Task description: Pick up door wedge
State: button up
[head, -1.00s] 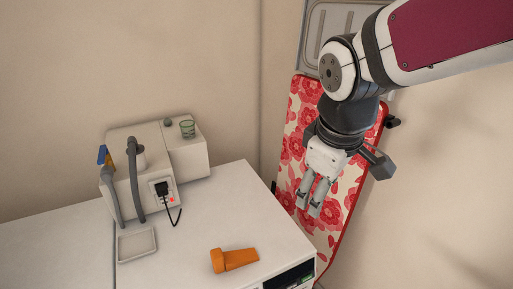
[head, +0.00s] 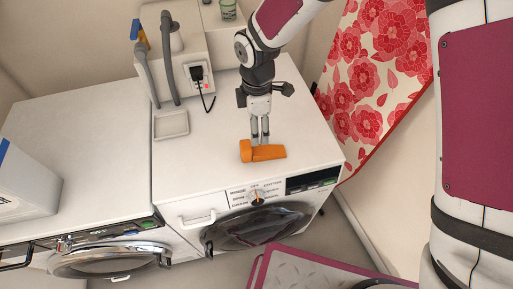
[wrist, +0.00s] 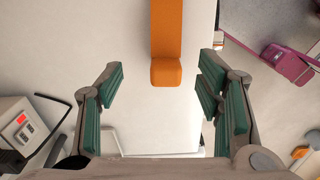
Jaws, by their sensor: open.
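The orange door wedge (head: 268,153) lies on the white top of the washing machine, near its front edge. It has a thick block end at the left in the head view. In the wrist view the wedge (wrist: 166,40) runs down from the top edge, between the finger lines but mostly beyond the fingertips. My gripper (head: 260,139) points down just above and behind the wedge. My gripper (wrist: 164,78) is open and empty, with green-padded fingers at both sides. I cannot tell the exact height gap.
A shallow white dish (head: 171,125) lies to the left. Behind it stands a white machine (head: 180,55) with grey hoses, a black plug cable and a green glass (head: 228,9). A red floral ironing board (head: 375,75) leans at the right. The top around the wedge is clear.

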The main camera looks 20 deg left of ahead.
aim_at(256, 149)
notch_tip(256, 149, down, 6)
jog(key=shift+s+r+p, duration=0.1)
jog(key=shift+r+p, duration=0.15)
jog(key=shift+p, duration=0.1)
jog(key=f, duration=0.2)
jog(key=s+f+p, duration=0.1)
jog(key=f, duration=0.1)
jog(key=shift+f+p, duration=0.2)
jog(key=shift+p, duration=0.1)
jog(key=shift+w+f, duration=0.1)
jog(key=shift+f, duration=0.3)
jog(key=c, duration=1.3)
jog(key=shift+r, duration=0.15)
